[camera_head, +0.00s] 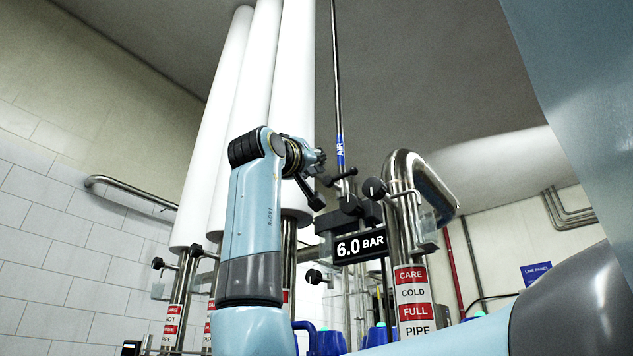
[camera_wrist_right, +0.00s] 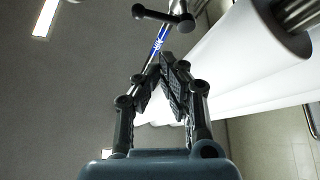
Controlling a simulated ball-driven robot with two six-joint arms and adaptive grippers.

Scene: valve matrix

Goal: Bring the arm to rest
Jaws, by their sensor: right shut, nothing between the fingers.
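My right arm, pale blue and grey, rises in the middle of the head view and bends at the top. My right gripper (camera_head: 312,198) points away from me toward the pipework, partly hidden behind the wrist. In the right wrist view the two dark fingers of my right gripper (camera_wrist_right: 166,62) come together at the tips, shut and empty. A black valve handle (camera_wrist_right: 166,17) shows beyond the fingertips, with a visible gap. In the head view a similar black handle (camera_head: 341,177) is just right of the gripper. My left gripper is not in view.
Thick white pipes (camera_head: 292,90) stand behind the arm. A thin pipe with a blue AIR label (camera_head: 340,150) runs up to the ceiling. A 6.0 BAR sign (camera_head: 360,247) and a bent steel pipe (camera_head: 405,230) stand close on the right. A tiled wall (camera_head: 60,230) is at left.

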